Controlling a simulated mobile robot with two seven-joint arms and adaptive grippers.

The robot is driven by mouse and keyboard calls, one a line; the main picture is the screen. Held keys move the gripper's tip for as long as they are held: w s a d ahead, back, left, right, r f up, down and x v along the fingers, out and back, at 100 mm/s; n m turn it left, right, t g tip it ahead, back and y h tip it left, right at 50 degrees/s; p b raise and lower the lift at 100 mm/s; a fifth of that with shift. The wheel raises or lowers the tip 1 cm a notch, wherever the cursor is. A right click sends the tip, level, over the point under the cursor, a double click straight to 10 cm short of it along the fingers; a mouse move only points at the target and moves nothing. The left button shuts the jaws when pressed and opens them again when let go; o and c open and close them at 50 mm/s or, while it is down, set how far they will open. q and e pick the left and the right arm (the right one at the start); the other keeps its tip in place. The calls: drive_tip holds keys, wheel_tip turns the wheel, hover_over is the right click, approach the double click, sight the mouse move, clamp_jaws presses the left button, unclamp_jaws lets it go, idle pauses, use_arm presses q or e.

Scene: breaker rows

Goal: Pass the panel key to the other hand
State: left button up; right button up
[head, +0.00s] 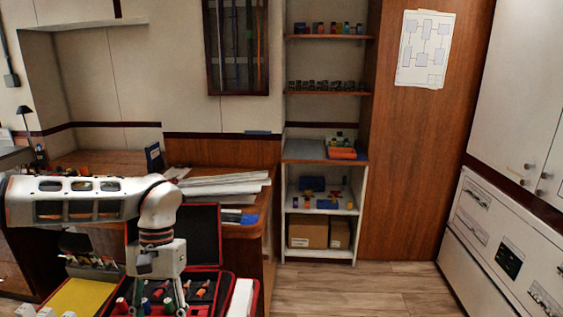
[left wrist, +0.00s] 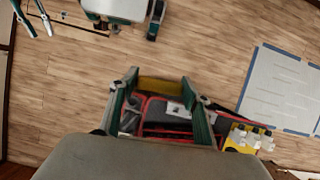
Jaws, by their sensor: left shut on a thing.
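My left gripper (head: 165,299) points down over an open red-lined case (head: 220,275) at the lower left of the head view. In the left wrist view its fingers (left wrist: 160,84) are well apart, with a dull yellow piece spanning between their tips. I take this piece for the panel key (left wrist: 160,87); its full shape is hidden, and I cannot make it out in the head view.
A yellow tray (head: 78,297) with white blocks stands left of the case. A wooden desk (head: 245,218) with papers is behind it. A shelf unit (head: 320,250) and white cabinets (head: 510,240) stand farther off. The wood floor (head: 380,290) on the right is clear.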

use_arm(q)
drive_tip(key=shift+s+a+f, duration=0.15)
drive_tip(key=shift+s+a, duration=0.05)
use_arm(e)
drive_tip(key=shift+s+f+m+g, duration=0.3)
drive_tip(key=shift+s+f, duration=0.3)
drive_tip(key=shift+s, duration=0.25)
use_arm(q)
drive_tip(key=shift+d, duration=0.1)
